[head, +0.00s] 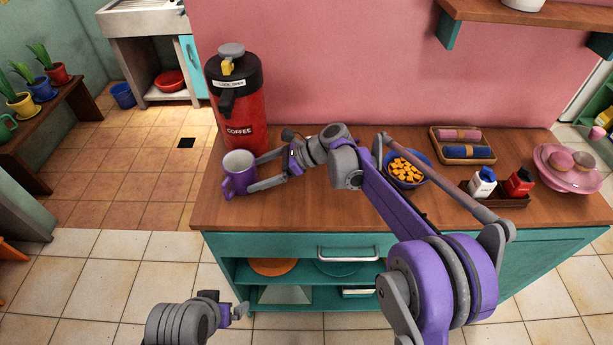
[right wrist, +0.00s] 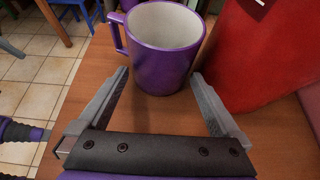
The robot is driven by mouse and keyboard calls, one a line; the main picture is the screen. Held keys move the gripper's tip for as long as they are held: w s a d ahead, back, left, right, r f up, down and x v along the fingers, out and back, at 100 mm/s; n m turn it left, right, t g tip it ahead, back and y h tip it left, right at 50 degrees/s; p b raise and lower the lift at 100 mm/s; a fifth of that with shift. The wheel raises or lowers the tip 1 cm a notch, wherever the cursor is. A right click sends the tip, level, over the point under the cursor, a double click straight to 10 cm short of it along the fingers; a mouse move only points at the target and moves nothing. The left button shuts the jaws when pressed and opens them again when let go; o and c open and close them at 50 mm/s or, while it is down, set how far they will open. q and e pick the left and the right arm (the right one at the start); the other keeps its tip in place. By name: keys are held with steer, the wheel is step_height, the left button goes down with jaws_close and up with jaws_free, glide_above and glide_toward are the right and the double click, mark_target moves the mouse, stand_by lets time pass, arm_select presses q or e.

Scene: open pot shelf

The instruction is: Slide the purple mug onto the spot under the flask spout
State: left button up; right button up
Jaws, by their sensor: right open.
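The purple mug (head: 240,184) stands upright on the wooden counter, in front of the red coffee flask (head: 247,108). Its inside is pale and looks empty; its handle points to the front left. The flask's dark spout (head: 226,103) juts out above and behind the mug; no marked spot shows beneath it. My right gripper (head: 254,174) is open at the mug's right side. In the right wrist view the mug (right wrist: 163,58) sits at the fingertips, upper part beyond them; I cannot tell whether they touch it. My left gripper (head: 238,311) is low in front of the counter, its jaws unclear.
The counter (head: 310,204) has a blue bowl of orange pieces (head: 420,178), a tray with rolled cloths (head: 489,144), a bottle tray (head: 508,202) and a pink plate (head: 572,182) to the right. The counter's left edge is close to the mug and flask.

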steer(key=v, duration=1)
steer(key=shift+d, duration=0.1)
steer(key=s+d+n+t+h+p, duration=0.1)
steer(key=s+d+n+h, duration=0.3)
steer(key=s, duration=0.6)
steer(key=s+d+f+n+t+h+p, duration=0.1)
steer(key=s+d+n+h+p, duration=0.3)
steer(key=s+d+n, duration=0.4)
steer(key=s+d+f+n+t+h+p, duration=0.1)
steer(key=s+d+n+t+h+p, duration=0.2)
steer(key=s+d+n, duration=0.3)
steer(key=s+d+h, duration=0.1)
steer(key=s+d, duration=0.2)
steer(key=s, duration=0.2)
steer(key=shift+s+f, duration=0.25)
steer(key=shift+s, duration=0.1)
